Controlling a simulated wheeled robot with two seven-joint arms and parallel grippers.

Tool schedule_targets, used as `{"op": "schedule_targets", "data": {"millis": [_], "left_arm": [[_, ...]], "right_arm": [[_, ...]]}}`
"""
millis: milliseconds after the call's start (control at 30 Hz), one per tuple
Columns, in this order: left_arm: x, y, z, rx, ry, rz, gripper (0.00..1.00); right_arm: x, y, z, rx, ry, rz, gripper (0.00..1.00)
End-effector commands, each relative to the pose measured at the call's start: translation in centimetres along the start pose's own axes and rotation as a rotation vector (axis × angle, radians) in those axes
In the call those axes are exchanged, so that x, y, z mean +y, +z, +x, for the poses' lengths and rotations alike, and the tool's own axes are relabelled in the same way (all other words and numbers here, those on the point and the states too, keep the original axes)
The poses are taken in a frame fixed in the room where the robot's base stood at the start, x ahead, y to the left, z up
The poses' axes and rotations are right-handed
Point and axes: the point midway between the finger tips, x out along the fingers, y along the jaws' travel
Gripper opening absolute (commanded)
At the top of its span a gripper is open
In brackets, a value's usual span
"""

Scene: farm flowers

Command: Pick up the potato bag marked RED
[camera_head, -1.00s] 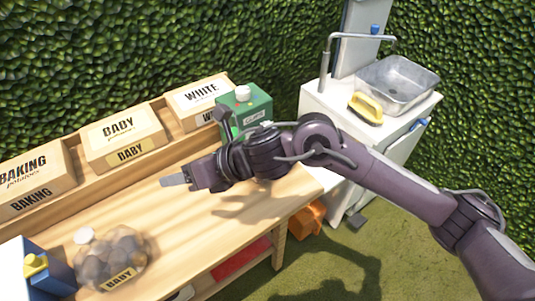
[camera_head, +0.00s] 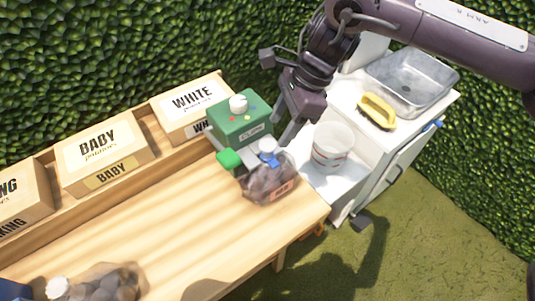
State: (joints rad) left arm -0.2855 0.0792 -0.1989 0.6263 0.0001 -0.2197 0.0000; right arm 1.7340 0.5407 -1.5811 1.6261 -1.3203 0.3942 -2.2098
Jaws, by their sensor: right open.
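A clear bag of reddish-brown potatoes (camera_head: 268,183) with a small red-toned label sits at the right end of the wooden table. The label's word is too small to read. Its tied top is beside a white and blue cap. My right gripper (camera_head: 285,136) comes down from the top and is open. Its visible fingertip is just above and behind the bag's top. I cannot tell whether it touches the bag. My left gripper is not in view.
A green box (camera_head: 240,122) stands just behind the bag. A white bucket (camera_head: 332,146) is to its right. Boxes marked WHITE (camera_head: 190,105) and BABY (camera_head: 105,158) line the back shelf. Another potato bag (camera_head: 110,283) is at lower left. The table's middle is clear.

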Motion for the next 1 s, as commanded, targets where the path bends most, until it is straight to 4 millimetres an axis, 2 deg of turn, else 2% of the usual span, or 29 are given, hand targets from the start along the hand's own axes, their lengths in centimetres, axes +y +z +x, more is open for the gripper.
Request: {"op": "schedule_targets", "data": {"millis": [100,167,400,500,600,700,800,900,1000], "left_arm": [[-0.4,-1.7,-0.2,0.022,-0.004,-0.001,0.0],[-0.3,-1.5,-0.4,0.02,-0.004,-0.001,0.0],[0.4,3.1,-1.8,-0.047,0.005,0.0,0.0],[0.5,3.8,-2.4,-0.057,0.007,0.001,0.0],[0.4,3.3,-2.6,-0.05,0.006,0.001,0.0],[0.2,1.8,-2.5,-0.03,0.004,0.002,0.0],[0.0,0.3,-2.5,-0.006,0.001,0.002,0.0],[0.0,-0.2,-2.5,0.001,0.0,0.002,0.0],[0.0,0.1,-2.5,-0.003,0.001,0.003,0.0]], "right_arm": [[0.0,-0.1,0.7,0.003,0.005,-0.003,0.53],[0.0,-0.1,1.4,0.003,0.005,-0.003,0.53],[-0.5,-0.3,4.2,0.003,0.006,0.001,0.53],[-0.8,-0.5,5.8,0.002,0.005,0.0,0.53],[-0.8,-0.5,7.0,0.002,0.003,-0.001,0.53],[-0.8,-0.5,7.6,0.001,0.002,-0.002,0.53],[-0.8,-0.6,7.7,0.001,0.001,-0.002,0.53],[-0.8,-0.6,7.6,0.001,0.001,-0.001,0.53],[-0.8,-0.6,7.6,0.001,0.001,-0.001,0.39]]}}
